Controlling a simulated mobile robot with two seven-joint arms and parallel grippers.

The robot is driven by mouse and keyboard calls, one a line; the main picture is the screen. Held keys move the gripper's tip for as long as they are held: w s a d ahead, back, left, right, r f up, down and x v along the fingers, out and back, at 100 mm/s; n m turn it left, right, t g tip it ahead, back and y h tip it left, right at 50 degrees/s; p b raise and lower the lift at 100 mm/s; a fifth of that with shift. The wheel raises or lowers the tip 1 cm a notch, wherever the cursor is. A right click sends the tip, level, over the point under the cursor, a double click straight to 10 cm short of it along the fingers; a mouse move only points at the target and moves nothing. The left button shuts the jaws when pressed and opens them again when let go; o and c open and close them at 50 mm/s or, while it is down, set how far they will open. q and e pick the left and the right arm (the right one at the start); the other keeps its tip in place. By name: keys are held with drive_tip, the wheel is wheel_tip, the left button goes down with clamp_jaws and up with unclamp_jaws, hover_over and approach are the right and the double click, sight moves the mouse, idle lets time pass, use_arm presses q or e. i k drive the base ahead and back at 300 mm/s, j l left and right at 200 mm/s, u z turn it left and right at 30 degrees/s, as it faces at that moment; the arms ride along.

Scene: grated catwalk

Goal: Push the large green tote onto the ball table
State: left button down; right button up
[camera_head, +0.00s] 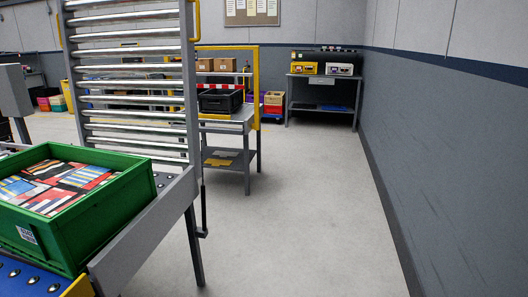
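The large green tote (95,215) is at the left edge of the head view, upright and filled with flat, colourful striped items. It has a white label on its near side. In front of it is a blue surface studded with metal balls (32,283), which looks like a ball table. More balls show on a dark surface just behind the tote (163,181). The tote's underside and left end are hidden, so I cannot tell exactly which surface bears it. Neither of my grippers is in view.
A grey side rail (150,225) runs along the tote's right side. A raised roller section (130,100) stands upright behind it. Farther back are a workbench with a black crate (220,101) and a far table (322,82). The floor (290,220) is clear up to the right wall.

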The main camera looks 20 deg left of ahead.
sight(62, 204)
drive_tip(key=i+u, duration=0.2)
drive_tip(key=u, duration=0.15)
drive_tip(key=i+l+u, duration=0.1)
drive_tip(key=u, duration=0.25)
drive_tip(key=i+l+u, duration=0.15)
drive_tip(key=u, duration=0.2)
drive_tip(key=i+l+u, duration=0.55)
drive_tip(key=u, duration=0.15)
